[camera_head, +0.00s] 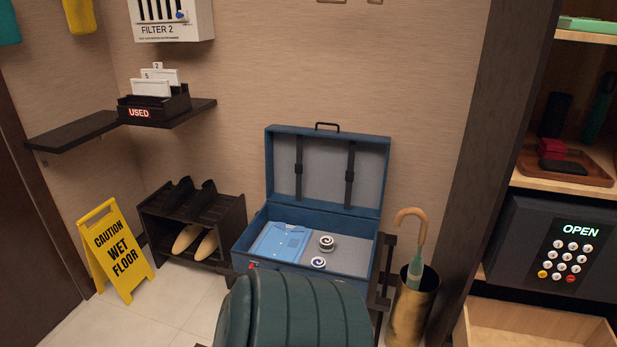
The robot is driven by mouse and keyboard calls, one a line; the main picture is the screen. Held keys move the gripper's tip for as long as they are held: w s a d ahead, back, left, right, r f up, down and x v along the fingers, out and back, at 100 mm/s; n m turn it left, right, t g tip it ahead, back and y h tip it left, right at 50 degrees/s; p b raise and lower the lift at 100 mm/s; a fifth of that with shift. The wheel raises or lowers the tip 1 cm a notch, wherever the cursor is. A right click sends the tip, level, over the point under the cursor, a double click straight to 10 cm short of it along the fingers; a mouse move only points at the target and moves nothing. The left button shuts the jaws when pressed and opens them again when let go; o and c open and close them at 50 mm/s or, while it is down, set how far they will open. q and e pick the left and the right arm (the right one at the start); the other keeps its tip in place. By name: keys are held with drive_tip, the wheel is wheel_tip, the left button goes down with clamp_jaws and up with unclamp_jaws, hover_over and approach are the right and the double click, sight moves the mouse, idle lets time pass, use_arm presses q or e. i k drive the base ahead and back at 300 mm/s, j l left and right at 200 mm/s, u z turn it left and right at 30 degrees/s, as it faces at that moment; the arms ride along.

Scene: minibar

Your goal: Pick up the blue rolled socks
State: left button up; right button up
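An open blue suitcase (362,258) with its lid raised stands against the wall in the middle of the view. Two small rolled items with spiral ends lie in it. The front roll (318,262) looks dark blue and white. The roll behind it (327,243) looks darker, grey or black with white. They are too small to tell their colours with certainty. A folded light blue shirt (280,242) lies to their left. Neither of my grippers is in view.
A dark green padded seat back (295,312) stands in front of the suitcase and hides its lower front. An umbrella stand (409,307) is at its right, a shoe rack (192,222) at its left. A yellow wet-floor sign (118,250) stands farther left.

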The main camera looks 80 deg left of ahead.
sight(319, 262)
drive_tip(key=u, duration=2.5)
